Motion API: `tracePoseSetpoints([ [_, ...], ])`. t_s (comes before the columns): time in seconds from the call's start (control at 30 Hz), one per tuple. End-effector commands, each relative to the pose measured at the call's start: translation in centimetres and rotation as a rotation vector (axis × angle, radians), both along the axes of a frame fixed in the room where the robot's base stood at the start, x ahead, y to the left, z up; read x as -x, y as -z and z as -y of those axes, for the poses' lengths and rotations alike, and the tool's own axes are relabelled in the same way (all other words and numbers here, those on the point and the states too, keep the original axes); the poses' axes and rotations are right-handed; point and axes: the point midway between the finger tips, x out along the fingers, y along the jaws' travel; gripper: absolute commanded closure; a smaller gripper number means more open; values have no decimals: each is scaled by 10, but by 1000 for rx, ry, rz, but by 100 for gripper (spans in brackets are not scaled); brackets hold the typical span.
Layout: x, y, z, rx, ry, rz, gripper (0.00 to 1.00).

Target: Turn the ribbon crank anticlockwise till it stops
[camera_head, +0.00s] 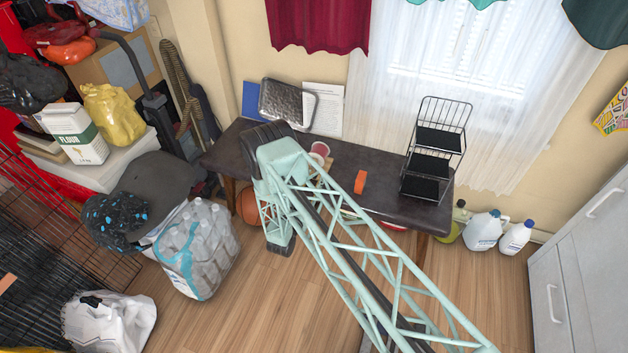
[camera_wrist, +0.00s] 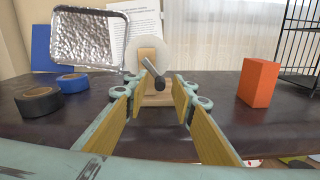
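The ribbon crank stands on the dark table. In the wrist view it has a wooden stand (camera_wrist: 157,99), a pale round disc (camera_wrist: 164,55) and a grey metal crank arm (camera_wrist: 149,67) ending in a dark knob (camera_wrist: 160,84). The crank arm slopes down to the right. My gripper (camera_wrist: 163,92) is open, with its yellow-padded fingers on either side of the knob in the picture. I cannot tell whether a finger touches it. In the head view my arm covers the gripper and most of the crank; a bit of wood shows beside it.
An orange block (camera_wrist: 259,82) stands right of the crank. Two tape rolls, one blue (camera_wrist: 73,82) and one black (camera_wrist: 39,101), lie to the left, before a foil-like tray (camera_wrist: 80,38). A black wire rack (camera_head: 437,150) stands at the table's right end.

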Motion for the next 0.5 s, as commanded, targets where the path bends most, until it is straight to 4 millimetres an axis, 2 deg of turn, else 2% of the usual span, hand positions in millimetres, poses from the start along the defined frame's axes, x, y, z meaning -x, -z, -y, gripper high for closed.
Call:
tracePoseSetpoints([
  [0.37, -2, 0, 1, 0, 0, 0, 77],
  [0.5, -2, 0, 1, 0, 0, 0, 90],
])
